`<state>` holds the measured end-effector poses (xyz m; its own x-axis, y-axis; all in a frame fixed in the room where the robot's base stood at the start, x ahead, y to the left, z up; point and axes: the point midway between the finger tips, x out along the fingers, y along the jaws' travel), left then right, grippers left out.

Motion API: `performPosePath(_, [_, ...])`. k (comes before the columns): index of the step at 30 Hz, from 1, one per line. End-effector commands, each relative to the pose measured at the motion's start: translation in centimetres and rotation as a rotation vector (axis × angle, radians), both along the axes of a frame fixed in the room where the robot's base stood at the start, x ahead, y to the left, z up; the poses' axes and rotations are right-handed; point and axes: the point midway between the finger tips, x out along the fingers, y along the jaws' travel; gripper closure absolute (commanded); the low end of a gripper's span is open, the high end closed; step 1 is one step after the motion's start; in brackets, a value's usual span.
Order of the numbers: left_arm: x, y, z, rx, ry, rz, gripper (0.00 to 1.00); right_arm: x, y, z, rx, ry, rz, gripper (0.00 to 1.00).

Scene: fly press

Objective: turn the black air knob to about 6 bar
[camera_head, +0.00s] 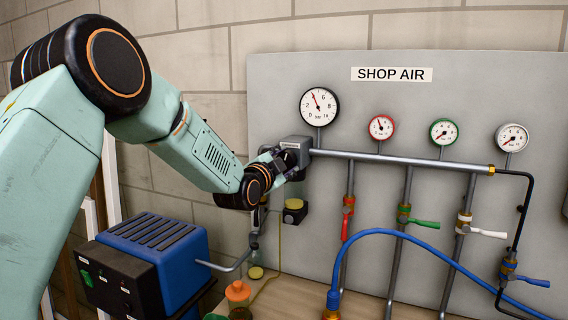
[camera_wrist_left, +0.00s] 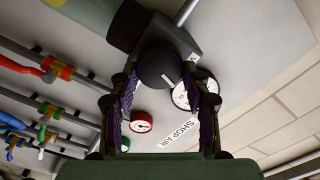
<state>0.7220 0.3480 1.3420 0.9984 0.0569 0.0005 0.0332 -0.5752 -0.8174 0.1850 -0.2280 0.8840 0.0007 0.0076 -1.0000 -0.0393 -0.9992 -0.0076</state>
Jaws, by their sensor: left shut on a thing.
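My left gripper (camera_head: 284,162) comes in from the left and is shut on the black air knob, at the grey regulator block (camera_head: 298,146) on the left end of the steel pipe. In the left wrist view the round black knob (camera_wrist_left: 165,68) sits between the two fingers of the gripper (camera_wrist_left: 165,78). In the head view the gripper hides most of the knob. The large white gauge (camera_head: 319,105) stands above the block; its red needle points to the upper left, seemingly near 4. My right gripper is not in view.
A blue hose (camera_head: 420,246) arches in front. A blue-and-black machine (camera_head: 150,262) stands lower left, beside an orange-lidded jar (camera_head: 238,291).

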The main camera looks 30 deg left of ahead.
Motion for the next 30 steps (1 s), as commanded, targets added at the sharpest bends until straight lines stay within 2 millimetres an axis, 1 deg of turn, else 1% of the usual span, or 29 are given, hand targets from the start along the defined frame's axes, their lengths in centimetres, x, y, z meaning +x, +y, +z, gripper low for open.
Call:
performPosePath(6, [0.00,0.01,-0.11,0.124,0.008,0.002,0.84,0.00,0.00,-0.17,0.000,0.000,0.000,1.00])
performPosePath(12, [0.01,-0.01,-0.12,0.192,0.012,0.002,0.84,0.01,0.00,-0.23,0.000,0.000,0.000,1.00])
performPosePath(29, [0.02,0.01,-0.06,0.222,0.012,0.002,0.84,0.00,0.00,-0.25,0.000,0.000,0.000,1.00])
performPosePath(30, [0.02,0.01,-0.06,0.222,0.012,0.002,0.52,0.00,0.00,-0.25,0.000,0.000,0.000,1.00])
